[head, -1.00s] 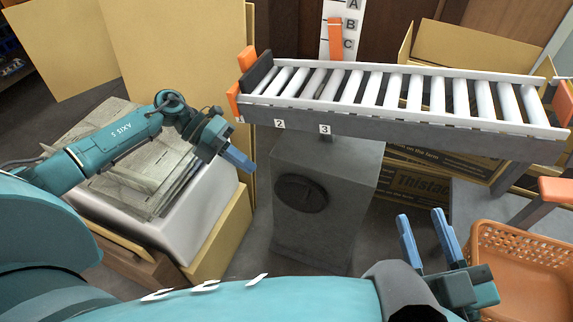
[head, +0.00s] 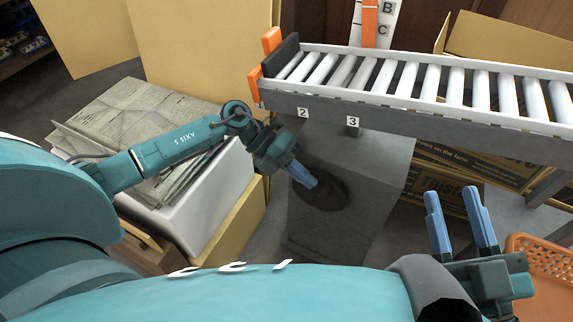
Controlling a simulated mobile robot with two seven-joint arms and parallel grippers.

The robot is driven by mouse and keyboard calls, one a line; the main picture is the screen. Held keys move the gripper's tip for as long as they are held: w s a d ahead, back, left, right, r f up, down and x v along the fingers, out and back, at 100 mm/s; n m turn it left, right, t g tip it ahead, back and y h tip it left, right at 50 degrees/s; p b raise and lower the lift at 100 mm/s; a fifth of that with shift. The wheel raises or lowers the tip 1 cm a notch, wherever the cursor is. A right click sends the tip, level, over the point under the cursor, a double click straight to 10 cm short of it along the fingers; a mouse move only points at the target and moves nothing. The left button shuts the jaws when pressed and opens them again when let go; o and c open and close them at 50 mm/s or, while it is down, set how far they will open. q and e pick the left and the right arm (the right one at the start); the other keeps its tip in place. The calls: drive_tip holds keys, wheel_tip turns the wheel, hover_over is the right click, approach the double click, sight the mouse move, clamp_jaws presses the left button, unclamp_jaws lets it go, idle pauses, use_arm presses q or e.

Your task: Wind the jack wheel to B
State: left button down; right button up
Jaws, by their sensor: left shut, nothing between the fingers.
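The jack wheel (head: 336,198) is a dark round disc on the front of the grey pedestal (head: 385,180) under the roller conveyor. My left gripper (head: 312,183) is shut and empty. Its blue fingertips overlap the wheel's upper left part in the head view and hide some of it; I cannot tell whether they touch it. The white scale (head: 395,22) behind the conveyor shows B and C, with an orange pointer strip (head: 370,25) beside them; the strip's top is cut off by the frame. My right gripper (head: 451,192) is open and empty, right of the pedestal.
The roller conveyor (head: 420,113) spans above the pedestal, with labels 2 and 3 on its near side. A pale bin (head: 205,210) of flattened sheets stands left, under my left arm. Cardboard boxes and an orange basket (head: 550,262) are at the right.

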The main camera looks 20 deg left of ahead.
sight(320, 185)
use_arm(q)
drive_tip(key=shift+x, duration=0.95)
use_arm(e)
drive_tip(key=shift+w+r+n+y, duration=0.25)
drive_tip(key=shift+r+n+y, duration=0.05)
drive_tip(key=shift+r, duration=0.1)
drive_tip(key=shift+d+r, duration=0.1)
use_arm(q)
drive_tip(key=shift+r, duration=0.2)
drive_tip(key=shift+d+r+y+p, duration=0.2)
drive_tip(key=shift+y+p, duration=0.1)
drive_tip(key=shift+p, duration=0.7)
drive_tip(key=shift+d+r+p, duration=0.1)
drive_tip(key=shift+d+p, duration=0.05)
drive_tip(key=shift+p, duration=0.45)
drive_tip(key=shift+p+x, duration=0.8)
drive_tip(key=shift+p, duration=0.05)
use_arm(e)
drive_tip(key=shift+s+d+f+g+h, duration=0.1)
drive_tip(key=shift+s+f+g+h, duration=0.15)
drive_tip(key=shift+f+h, duration=0.3)
drive_tip(key=shift+s+d+f+g+h, duration=0.1)
drive_tip(key=shift+s+f+g+h, duration=0.15)
drive_tip(key=shift+f+h, duration=0.3)
